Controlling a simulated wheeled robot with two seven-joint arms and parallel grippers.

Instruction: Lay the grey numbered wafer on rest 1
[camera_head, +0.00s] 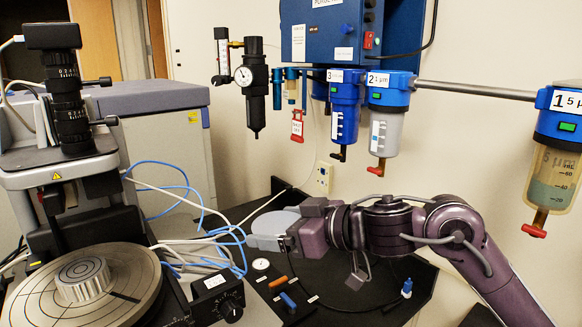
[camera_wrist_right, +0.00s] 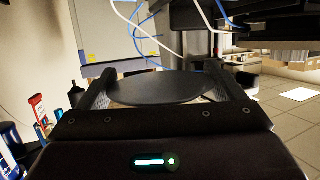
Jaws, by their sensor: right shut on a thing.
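My right gripper (camera_head: 268,238) reaches in from the right over the black bench. It is shut on a flat round disc, the grey wafer (camera_head: 273,226). In the right wrist view the wafer (camera_wrist_right: 170,90) looks dark and lies between the two fingers of the gripper (camera_wrist_right: 165,80), seen nearly edge-on. No number is readable on it. The wafer appears to be held above the bench, clear of other things. I cannot make out rest 1 in either view. My left gripper is not in view.
A round ringed stage (camera_head: 130,290) with a ribbed knob (camera_head: 83,279) stands at left below a microscope (camera_head: 70,105). Blue and white cables (camera_head: 190,205) hang beside the wafer. Filter bowls (camera_head: 345,105) hang on the wall behind. A black bench (camera_head: 345,285) carries small coloured parts.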

